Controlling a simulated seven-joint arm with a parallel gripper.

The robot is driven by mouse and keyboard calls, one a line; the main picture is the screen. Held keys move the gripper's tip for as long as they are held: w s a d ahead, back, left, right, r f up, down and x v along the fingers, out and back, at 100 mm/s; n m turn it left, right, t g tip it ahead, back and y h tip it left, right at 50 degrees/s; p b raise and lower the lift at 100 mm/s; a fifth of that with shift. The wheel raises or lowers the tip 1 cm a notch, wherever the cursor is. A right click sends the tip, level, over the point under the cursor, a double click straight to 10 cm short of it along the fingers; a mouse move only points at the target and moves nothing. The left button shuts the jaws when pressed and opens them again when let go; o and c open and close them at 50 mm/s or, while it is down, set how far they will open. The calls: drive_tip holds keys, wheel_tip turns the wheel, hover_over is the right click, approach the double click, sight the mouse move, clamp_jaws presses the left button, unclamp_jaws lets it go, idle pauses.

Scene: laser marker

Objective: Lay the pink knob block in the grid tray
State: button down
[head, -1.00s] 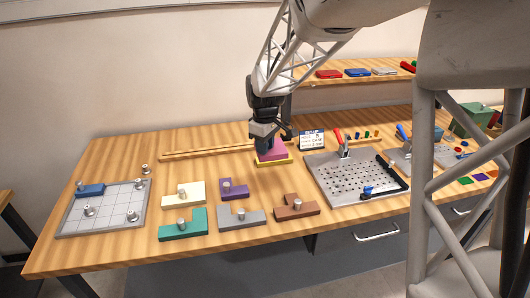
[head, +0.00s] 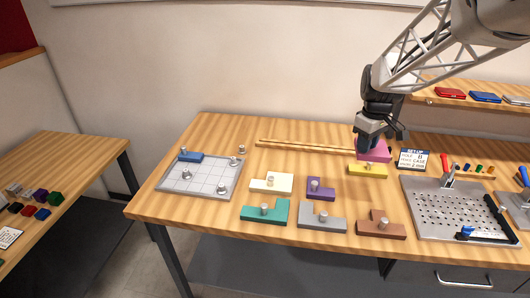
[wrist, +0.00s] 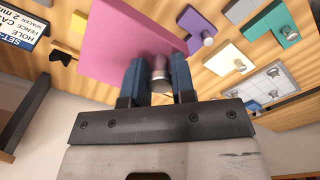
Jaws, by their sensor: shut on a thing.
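The pink knob block (head: 373,151) is held by my gripper (head: 368,141) over the back right part of the table, just behind and above the yellow knob block (head: 368,170). In the wrist view, my gripper's two blue fingers (wrist: 158,75) are closed on the metal knob of the pink block (wrist: 130,38). The grid tray (head: 166,187) lies flat at the left of the table. A blue knob block (head: 192,157) sits in its back left corner. Several small metal pegs or knobs stand on the tray's grid.
A wooden strip (head: 305,146) lies along the back. A perforated metal plate (head: 440,228) and a sign (head: 412,160) are at right.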

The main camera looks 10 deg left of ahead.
drive_tip(key=a+f, duration=0.3)
drive_tip(key=a, duration=0.9)
drive_tip(key=a+f, duration=0.3)
drive_tip(key=a, duration=0.9)
drive_tip(key=s+a+f, duration=0.2)
drive_tip(key=a, duration=0.4)
drive_tip(key=s+a+f, duration=0.2)
drive_tip(key=s+a, duration=0.1)
drive_tip(key=a, duration=0.4)
drive_tip(key=s+a+f, duration=0.2)
drive_tip(key=a, duration=0.4)
drive_tip(key=shift+s+a, duration=0.15)
drive_tip(key=shift+a, duration=0.25)
drive_tip(key=shift+a, duration=0.1)
drive_tip(key=w+a, duration=0.3)
drive_tip(key=w, duration=0.1)
drive_tip(key=w+a+f, duration=0.1)
drive_tip(key=w+a, duration=0.2)
drive_tip(key=w, duration=0.1)
drive_tip(key=w+a, duration=0.3)
drive_tip(key=w, duration=0.1)
drive_tip(key=shift+f, duration=0.15)
drive_tip(key=shift+w, duration=0.15)
drive_tip(key=shift+w+a, duration=0.15)
drive_tip(key=shift+w, duration=0.05)
drive_tip(key=shift+a+f, duration=0.1)
drive_tip(key=shift+f, duration=1.7)
